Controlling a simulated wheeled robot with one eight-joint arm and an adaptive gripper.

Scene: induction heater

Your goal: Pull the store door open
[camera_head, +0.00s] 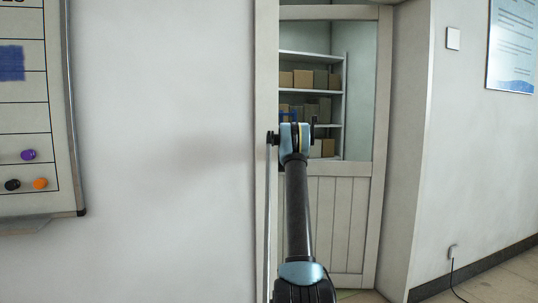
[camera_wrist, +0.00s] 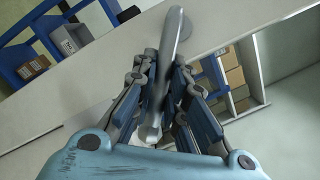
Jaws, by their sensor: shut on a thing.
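The store door (camera_head: 342,215) is pale, with a glass upper half and a grooved lower panel. Boxes on shelves show through its upper part in the head view. My gripper (camera_head: 294,137) is at the door's left side, at about mid height, with my arm reaching up to it from below. In the wrist view my gripper (camera_wrist: 163,95) is shut around the grey bar handle (camera_wrist: 174,40), which runs lengthwise between the fingers. The pale door stile (camera_wrist: 110,65) lies behind it. I cannot tell how far the door stands open.
Shelves with brown boxes (camera_head: 302,79) stand behind the door. Blue shelving (camera_wrist: 30,70) shows beyond the stile in the wrist view. A whiteboard (camera_head: 25,110) hangs on the left wall. A cable (camera_head: 453,272) hangs from the right wall near the floor.

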